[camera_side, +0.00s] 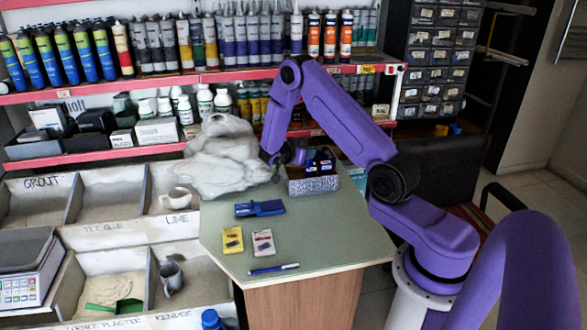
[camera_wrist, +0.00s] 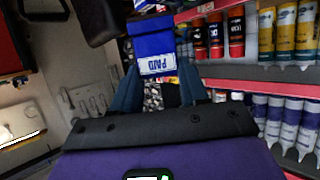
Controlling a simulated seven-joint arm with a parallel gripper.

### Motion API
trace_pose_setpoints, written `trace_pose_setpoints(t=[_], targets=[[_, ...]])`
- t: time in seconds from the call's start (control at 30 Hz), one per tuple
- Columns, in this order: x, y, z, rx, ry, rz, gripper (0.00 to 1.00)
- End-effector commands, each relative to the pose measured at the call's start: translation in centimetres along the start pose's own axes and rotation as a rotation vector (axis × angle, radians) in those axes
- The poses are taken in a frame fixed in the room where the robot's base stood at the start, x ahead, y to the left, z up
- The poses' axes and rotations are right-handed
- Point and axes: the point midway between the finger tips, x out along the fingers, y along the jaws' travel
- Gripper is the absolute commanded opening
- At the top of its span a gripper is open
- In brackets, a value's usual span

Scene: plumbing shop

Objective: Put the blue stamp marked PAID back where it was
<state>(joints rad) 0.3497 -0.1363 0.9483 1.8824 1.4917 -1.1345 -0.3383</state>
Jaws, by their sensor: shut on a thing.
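The blue stamp marked PAID (camera_wrist: 153,45) is at the tips of my gripper in the wrist view. Its white label reads upside down there. My gripper (camera_wrist: 158,88) is shut on it, with one finger on each side. In the side view my gripper (camera_side: 287,156) is at the back of the green counter, just left of and above a small patterned box (camera_side: 313,186). Dark blue and black things with small labels (camera_side: 322,166) stand in this box. In the side view I cannot clearly tell the held stamp from the gripper and the box's contents.
A dark blue case (camera_side: 259,208), yellow (camera_side: 232,240) and white (camera_side: 263,243) packets and a blue pen (camera_side: 273,269) lie on the counter (camera_side: 325,232). A pale wrapped bundle (camera_side: 222,157) stands close left of my gripper. Shelves of tubes (camera_side: 251,36) rise behind. The counter's right front is clear.

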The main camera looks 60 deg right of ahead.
Motion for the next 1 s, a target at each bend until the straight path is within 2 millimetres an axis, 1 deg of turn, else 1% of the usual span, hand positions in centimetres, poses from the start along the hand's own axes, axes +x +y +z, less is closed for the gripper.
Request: trace_pose_setpoints(t=[0.03, 0.17, 0.3, 0.5, 0.6, 0.87, 1.0], targets=[[0.6, -0.7, 0.2, 0.002, 0.0, 0.0, 0.14], [1.9, -2.4, 0.6, 0.002, 0.0, -0.001, 0.14], [3.5, -3.7, 2.2, -0.001, -0.001, 0.0, 0.14], [5.3, -5.3, 3.9, 0.0, 0.0, -0.001, 0.14], [5.9, -5.9, 4.4, 0.0, 0.0, -0.001, 0.14], [6.7, -6.6, 5.2, -0.001, 0.0, -0.001, 0.14], [7.4, -6.5, 6.9, -0.003, 0.0, -0.001, 0.14]])
